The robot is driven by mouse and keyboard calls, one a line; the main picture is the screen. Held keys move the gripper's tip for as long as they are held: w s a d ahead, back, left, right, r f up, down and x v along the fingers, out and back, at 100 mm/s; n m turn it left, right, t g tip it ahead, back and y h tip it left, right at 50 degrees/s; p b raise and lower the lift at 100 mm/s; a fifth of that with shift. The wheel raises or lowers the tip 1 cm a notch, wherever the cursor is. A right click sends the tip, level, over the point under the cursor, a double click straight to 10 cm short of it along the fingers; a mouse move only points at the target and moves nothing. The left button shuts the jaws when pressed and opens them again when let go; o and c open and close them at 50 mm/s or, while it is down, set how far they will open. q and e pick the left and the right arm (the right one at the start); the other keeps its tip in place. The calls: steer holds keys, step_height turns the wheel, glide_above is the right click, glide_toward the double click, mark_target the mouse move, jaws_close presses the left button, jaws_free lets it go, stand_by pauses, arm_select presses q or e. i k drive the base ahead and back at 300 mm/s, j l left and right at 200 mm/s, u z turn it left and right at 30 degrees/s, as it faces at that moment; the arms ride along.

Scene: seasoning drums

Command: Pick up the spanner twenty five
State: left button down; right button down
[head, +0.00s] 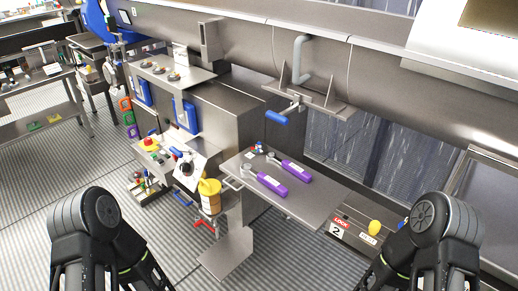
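Two spanners with purple handles lie side by side on a small metal side table (312,204) in the middle of the head view. The nearer spanner (271,184) has its metal head pointing to the upper left. The farther spanner (296,170) lies roughly parallel, a little behind and to the right. Each handle has a pale label, too small to read, so I cannot tell which is twenty five. My two arms show at the lower left and lower right, both apart from the table. Their grippers are outside the picture.
A small blue and white item (258,147) sits at the table's back corner. A yellow container (209,196) stands left of the table. A blue-handled lever (276,118) sticks out above it. A lock sign (341,223) and a yellow knob (374,227) are at the right. The table's front part is bare.

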mark_target(269, 182)
steer(key=u, duration=1.65)
steer(key=k+l, duration=0.45)
steer(key=l, duration=0.15)
